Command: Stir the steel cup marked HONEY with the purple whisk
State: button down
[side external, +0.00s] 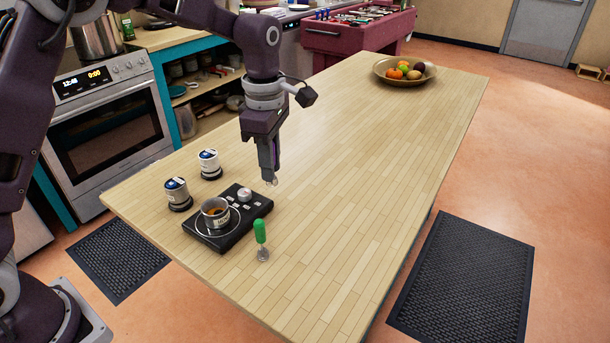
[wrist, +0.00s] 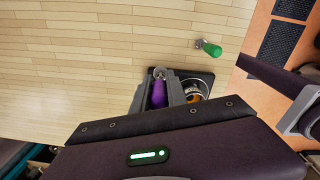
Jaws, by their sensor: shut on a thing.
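My gripper (side external: 270,160) is shut on the purple whisk (wrist: 158,92), whose purple handle shows between the fingers in the wrist view. In the side view the fingers hide the handle, and only the wire end (side external: 271,183) shows below them, above the table. The steel cup (side external: 215,218) has dark letters on its side, too small to read surely, and orange-brown contents. It stands upright on the black hot plate (side external: 232,232), left of and nearer the camera than my gripper. The whisk is apart from the cup. The cup is partly hidden by a finger in the wrist view (wrist: 201,87).
A green-handled whisk (side external: 260,232) stands on the table right of the hot plate. Two white-and-blue canisters (side external: 175,190) (side external: 209,162) stand on dark bases behind and left of the cup. A fruit bowl (side external: 381,77) is at the far end. The table's right side is clear.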

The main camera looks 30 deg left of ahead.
aim_at(213, 199)
jog(key=s+a+n, duration=0.3)
jog(key=s+a, duration=0.5)
jog(key=shift+s+a+f, duration=0.15)
jog(key=shift+f, duration=1.65)
jog(key=shift+s+a+f, duration=0.1)
jog(key=shift+s+f, duration=0.05)
jog(key=shift+f, duration=1.65)
jog(key=shift+r, duration=0.15)
